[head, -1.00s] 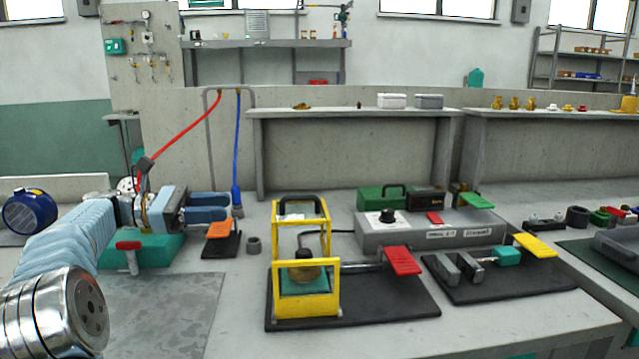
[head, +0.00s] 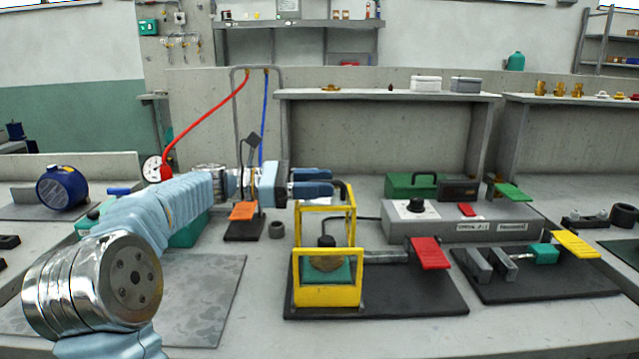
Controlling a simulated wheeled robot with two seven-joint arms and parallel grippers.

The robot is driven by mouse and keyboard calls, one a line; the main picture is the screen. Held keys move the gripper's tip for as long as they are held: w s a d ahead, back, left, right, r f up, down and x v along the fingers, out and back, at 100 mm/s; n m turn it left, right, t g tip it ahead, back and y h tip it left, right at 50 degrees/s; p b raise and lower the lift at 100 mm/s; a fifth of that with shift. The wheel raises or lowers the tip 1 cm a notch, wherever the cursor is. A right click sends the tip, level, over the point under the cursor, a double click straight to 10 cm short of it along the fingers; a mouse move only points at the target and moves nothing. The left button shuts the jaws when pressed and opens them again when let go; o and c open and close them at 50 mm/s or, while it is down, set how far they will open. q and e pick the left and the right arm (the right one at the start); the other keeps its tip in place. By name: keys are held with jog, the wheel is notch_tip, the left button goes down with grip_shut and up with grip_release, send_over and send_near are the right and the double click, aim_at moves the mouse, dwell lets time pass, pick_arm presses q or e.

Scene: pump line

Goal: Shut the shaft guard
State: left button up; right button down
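The shaft guard is a yellow frame (head: 352,228) that stands raised above the yellow-fronted housing (head: 328,297) on a black base plate (head: 410,300). Its black handle (head: 347,195) is at the top, its left part hidden behind my gripper. A brass-coloured round part and teal surface sit inside the housing, and a shaft runs right toward a red paddle (head: 430,253). My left gripper (head: 326,182) reaches in from the left, level with the handle. Its two blue fingers are apart with nothing seen between them. Whether they touch the handle I cannot tell. My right gripper is not in view.
A grey control box (head: 460,226) stands behind the shaft, with a green case (head: 410,185) behind it. A second black plate (head: 540,280) with a yellow paddle (head: 575,243) is at right.

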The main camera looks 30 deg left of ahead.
pick_arm(q)
jog(key=shift+w+d, duration=0.1)
jog(key=shift+d, duration=0.1)
jog(key=shift+c, duration=0.2)
grip_shut()
jog(key=s+d+b, duration=0.1)
jog(key=s+d, duration=0.1)
jog(key=s, duration=0.1)
jog(key=s+d+b, duration=0.1)
jog(key=s+d, duration=0.1)
jog(key=s, duration=0.2)
jog(key=s+d+b, duration=0.1)
jog(key=s+d, duration=0.2)
jog(key=s, duration=0.1)
jog(key=shift+s, duration=0.2)
